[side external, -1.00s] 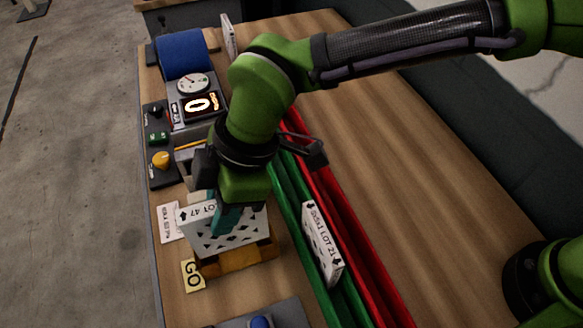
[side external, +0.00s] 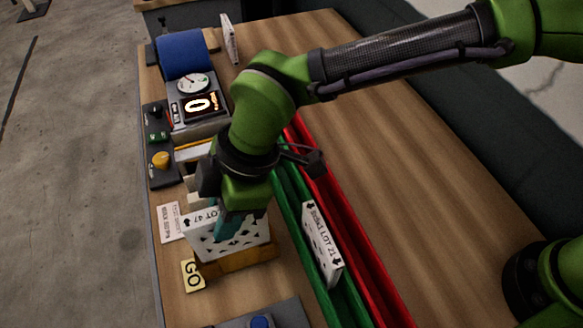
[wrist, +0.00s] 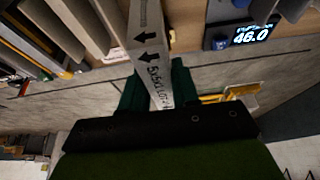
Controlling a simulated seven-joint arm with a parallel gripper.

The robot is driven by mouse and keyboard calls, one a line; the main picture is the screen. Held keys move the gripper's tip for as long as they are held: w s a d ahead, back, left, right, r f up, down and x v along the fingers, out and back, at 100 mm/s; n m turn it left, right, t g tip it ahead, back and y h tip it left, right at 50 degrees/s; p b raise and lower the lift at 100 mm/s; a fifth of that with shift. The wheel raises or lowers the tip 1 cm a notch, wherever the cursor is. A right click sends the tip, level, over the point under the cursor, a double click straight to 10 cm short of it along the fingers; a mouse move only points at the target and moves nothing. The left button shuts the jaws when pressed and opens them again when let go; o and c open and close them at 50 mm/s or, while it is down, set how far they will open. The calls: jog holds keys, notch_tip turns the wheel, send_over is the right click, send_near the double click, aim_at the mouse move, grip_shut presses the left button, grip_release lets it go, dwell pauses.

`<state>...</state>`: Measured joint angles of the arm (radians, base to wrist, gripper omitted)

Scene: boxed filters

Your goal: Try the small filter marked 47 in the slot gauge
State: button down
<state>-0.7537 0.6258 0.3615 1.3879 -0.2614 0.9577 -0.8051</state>
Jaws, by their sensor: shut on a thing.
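The filter's lower edge is at the orange-yellow slot gauge (side external: 240,263), beside a GO label (side external: 193,275). I cannot tell how deep it sits in the slot. In the wrist view, the filter's printed edge (wrist: 150,55) with arrows runs between the dark green fingers (wrist: 157,88). The gauge is mostly hidden there.
A dial device (side external: 194,84), a knob panel (side external: 161,165) and a blue roll (side external: 183,54) stand farther back. The wood table right of the channels is clear.

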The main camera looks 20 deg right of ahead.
jog(key=shift+f, duration=0.55)
jog(key=shift+r, duration=0.1)
dwell(1.1)
jog(key=shift+r, duration=1.85)
jog(key=shift+r, duration=2.05)
